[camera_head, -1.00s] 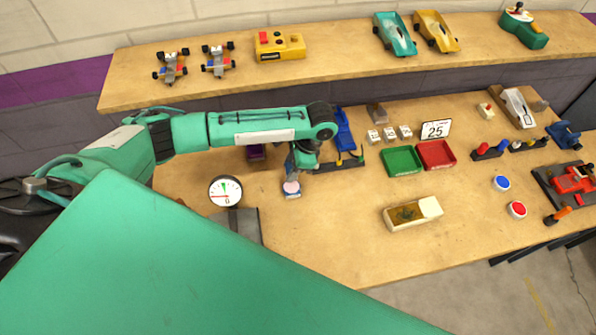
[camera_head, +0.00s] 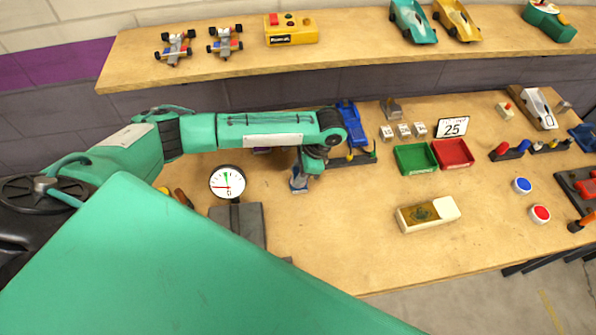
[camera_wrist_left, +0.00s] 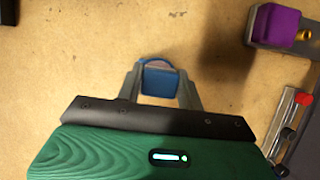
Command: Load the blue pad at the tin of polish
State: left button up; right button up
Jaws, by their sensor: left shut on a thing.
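My left gripper (camera_head: 299,180) points down over the bench. In the left wrist view its two grey fingers (camera_wrist_left: 160,92) are shut on the blue pad (camera_wrist_left: 160,81). A round pinkish face with a blue rim, which looks like the tin of polish (camera_wrist_left: 156,62), shows just beyond the pad and is partly hidden by it. I cannot tell whether pad and tin touch. In the head view the gripper covers most of both. My right gripper is not in view.
A dial gauge (camera_head: 227,182) on a grey base stands left of the gripper. A purple block (camera_wrist_left: 278,25) sits nearby. Green (camera_head: 415,159) and red (camera_head: 453,153) trays and a cream block (camera_head: 428,214) lie to the right. Bench around the gripper's right is clear.

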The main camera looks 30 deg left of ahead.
aim_at(298, 172)
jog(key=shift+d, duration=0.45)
pick_arm(q)
jog(key=shift+f, duration=0.5)
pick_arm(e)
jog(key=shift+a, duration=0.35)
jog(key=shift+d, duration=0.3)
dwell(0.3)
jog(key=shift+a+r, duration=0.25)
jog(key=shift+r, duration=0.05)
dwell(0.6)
pick_arm(q)
jog(key=shift+s+f+p, duration=0.1)
jog(key=shift+p, duration=0.35)
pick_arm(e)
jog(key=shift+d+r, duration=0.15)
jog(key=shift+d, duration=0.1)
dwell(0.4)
